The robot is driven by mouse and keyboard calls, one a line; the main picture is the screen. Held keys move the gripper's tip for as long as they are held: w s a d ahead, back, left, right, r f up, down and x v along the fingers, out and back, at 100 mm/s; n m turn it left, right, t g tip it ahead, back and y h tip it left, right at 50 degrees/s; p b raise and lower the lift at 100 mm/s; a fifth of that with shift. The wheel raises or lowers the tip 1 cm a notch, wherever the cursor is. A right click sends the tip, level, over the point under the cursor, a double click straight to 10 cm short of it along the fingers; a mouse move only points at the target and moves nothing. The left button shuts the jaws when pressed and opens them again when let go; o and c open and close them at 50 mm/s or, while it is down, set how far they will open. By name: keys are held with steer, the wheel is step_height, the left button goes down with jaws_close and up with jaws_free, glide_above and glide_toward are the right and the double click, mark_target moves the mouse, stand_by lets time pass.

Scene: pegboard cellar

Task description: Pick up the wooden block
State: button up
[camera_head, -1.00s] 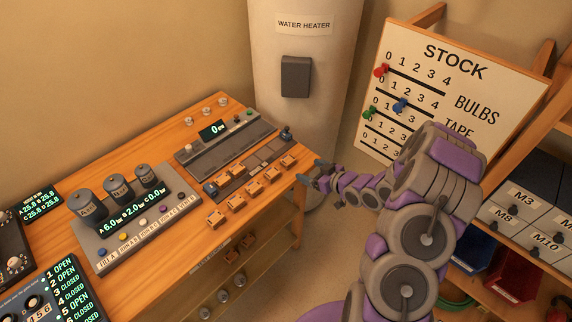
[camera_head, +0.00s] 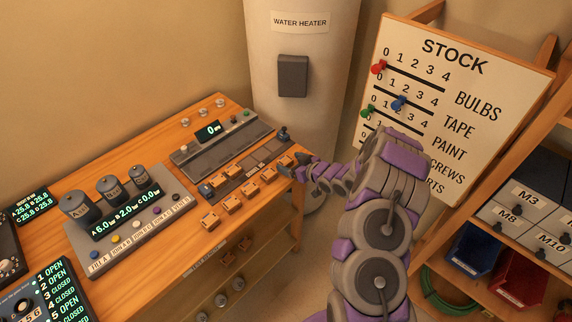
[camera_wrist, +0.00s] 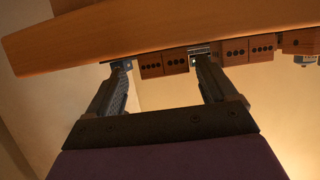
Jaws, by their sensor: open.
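Several small wooden blocks stand on the wooden bench; the nearer ones form a slanting row, including one in the middle (camera_head: 250,189) and one at the left end (camera_head: 210,221). I cannot tell which single block is meant. My gripper (camera_head: 293,169) is at the bench's right edge, beside the right end of the row. In the wrist view my gripper (camera_wrist: 160,60) is open, its two fingers apart. Dotted blocks (camera_wrist: 174,61) show beyond and between the fingertips, with another (camera_wrist: 234,52) to the right. I see no block held.
A grey console with a display (camera_head: 210,132) and long trough stands behind the blocks. A panel with dark cylinders (camera_head: 110,187) is to the left. The water heater (camera_head: 299,130) stands behind the bench. A stock board (camera_head: 470,105) and bin shelf (camera_head: 515,225) are on the right.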

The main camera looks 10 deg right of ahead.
steer(key=shift+x, duration=0.8)
steer(key=shift+a, duration=0.5)
steer(key=shift+d, duration=0.35)
steer(key=c, duration=1)
steer(key=shift+a, duration=0.2)
steer(key=shift+c, duration=0.2)
